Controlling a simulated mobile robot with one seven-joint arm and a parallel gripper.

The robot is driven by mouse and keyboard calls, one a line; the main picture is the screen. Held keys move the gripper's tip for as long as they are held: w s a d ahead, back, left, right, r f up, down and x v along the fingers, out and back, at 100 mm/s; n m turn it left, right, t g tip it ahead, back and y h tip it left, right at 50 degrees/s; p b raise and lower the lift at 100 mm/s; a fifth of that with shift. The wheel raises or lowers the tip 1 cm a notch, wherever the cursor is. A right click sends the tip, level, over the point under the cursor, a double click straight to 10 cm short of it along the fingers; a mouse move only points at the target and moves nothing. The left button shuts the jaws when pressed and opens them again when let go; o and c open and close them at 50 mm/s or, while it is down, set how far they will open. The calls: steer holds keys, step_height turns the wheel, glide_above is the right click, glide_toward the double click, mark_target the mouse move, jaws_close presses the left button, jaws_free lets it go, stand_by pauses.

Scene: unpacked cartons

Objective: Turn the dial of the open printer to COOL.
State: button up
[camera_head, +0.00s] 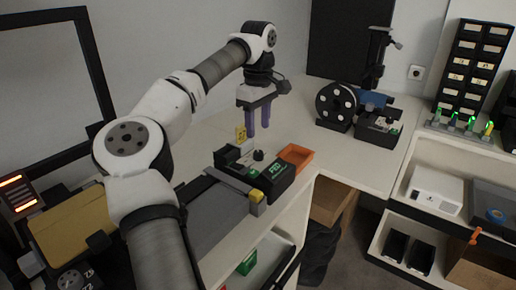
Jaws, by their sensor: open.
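The open-frame printer (374,75) stands on the counter at the back, a black column with a blue part and a dark base. Small knobs and light marks show on its base; they are too small to tell which is the dial or read COOL. My gripper (258,130) points down with its two purple fingers apart and nothing between them. It is to the left of the printer and nearer, above the counter behind a black device with a round black knob, and does not touch the printer.
The black device (274,180) with green lettering stands at the counter's front, an orange tray (296,155) beside it. A black spool (335,107) stands left of the printer. Bare counter (300,125) lies between gripper and spool. Right shelves hold a white box (435,190).

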mark_target(258, 152)
step_height(258, 152, down, 8)
steer(key=shift+r, duration=0.1)
steer(key=shift+c, duration=0.2)
steer(key=c, duration=0.9)
